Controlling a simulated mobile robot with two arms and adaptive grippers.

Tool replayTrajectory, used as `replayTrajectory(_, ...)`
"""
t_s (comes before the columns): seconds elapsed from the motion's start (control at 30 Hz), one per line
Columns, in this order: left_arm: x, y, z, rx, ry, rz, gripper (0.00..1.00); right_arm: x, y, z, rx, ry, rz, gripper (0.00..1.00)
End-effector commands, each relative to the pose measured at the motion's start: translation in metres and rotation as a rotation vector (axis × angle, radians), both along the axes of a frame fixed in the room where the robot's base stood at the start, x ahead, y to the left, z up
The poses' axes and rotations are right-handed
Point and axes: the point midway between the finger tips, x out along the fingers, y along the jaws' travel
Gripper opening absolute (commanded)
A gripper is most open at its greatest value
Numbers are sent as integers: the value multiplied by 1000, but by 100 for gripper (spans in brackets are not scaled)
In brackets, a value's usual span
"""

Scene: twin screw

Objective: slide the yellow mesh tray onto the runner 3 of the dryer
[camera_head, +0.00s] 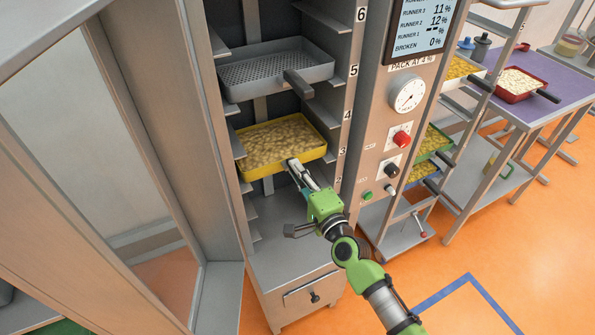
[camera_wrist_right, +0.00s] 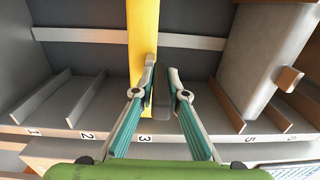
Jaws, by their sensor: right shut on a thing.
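The yellow mesh tray (camera_head: 256,168), full of pale pieces, is inside the open dryer (camera_head: 348,120), level with the label 3 (camera_head: 342,153). In the right wrist view the tray (camera_wrist_right: 143,45) shows edge-on as a yellow strip, in line with the 3 (camera_wrist_right: 145,138). My right gripper (camera_head: 294,166) is at the tray's front edge, its fingers (camera_wrist_right: 162,88) shut on the tray's dark handle (camera_wrist_right: 162,108). Whether the tray's rims bear on the runners is hidden. My left gripper is not in view.
A grey mesh tray (camera_head: 275,70) with a dark handle sits above, near label 5. Empty runners (camera_head: 248,208) show below. The open glass door (camera_head: 95,150) stands left. A rack with trays (camera_head: 432,143) and a purple table (camera_head: 565,75) stand right.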

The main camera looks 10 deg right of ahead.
Motion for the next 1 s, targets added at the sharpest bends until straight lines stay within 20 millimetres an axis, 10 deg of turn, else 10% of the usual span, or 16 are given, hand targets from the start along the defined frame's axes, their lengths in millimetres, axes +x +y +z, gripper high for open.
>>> replayTrajectory(0.2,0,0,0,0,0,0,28,1,0,4,2,-7,-2,0)
replayTrajectory(0.3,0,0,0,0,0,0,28,1,0,3,2,-7,-2,33)
replayTrajectory(0.73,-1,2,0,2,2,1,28,-6,-2,-3,-1,4,1,33)
replayTrajectory(1.0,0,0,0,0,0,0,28,-52,-19,-3,-3,2,0,33)
